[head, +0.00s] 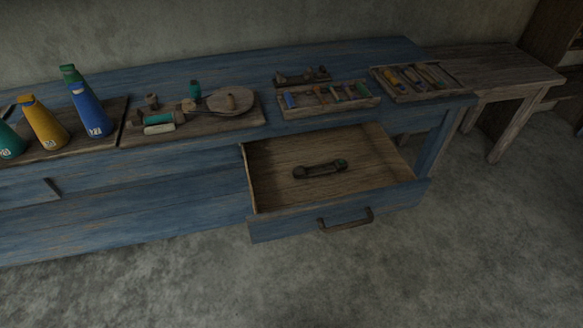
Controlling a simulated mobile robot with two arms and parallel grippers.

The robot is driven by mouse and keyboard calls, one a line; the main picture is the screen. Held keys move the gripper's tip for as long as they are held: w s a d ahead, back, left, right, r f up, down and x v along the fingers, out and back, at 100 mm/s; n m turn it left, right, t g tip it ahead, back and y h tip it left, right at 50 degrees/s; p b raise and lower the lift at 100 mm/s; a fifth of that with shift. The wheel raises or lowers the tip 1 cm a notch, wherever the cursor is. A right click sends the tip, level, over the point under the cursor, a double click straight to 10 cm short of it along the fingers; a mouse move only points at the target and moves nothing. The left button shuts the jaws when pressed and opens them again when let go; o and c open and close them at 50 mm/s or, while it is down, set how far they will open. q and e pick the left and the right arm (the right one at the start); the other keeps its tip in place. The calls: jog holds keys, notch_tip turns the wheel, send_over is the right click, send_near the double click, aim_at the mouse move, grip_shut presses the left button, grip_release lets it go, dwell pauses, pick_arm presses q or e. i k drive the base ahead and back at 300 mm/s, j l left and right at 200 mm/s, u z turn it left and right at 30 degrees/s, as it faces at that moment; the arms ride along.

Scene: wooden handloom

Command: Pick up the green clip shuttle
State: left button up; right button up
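A dark, elongated shuttle-like object (320,170) lies alone in the open drawer (278,192). It has a green patch at its right end and a raised middle; it may be the green clip shuttle, but it is too small and dim to be sure. Another dark wooden piece (302,76) lies on the blue bench behind a divided tray (331,112); I see no clear green on it. Neither of my grippers shows in the head view.
A second tray (414,80) sits at right, near a wooden table (500,72). The front floor is clear.

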aim_at(321, 169)
jog(key=i+l+u, duration=0.1)
jog(key=l+u, duration=0.2)
jog(key=i+l+u, duration=0.1)
jog(key=l+u, duration=0.55)
jog(key=i+l, duration=0.05)
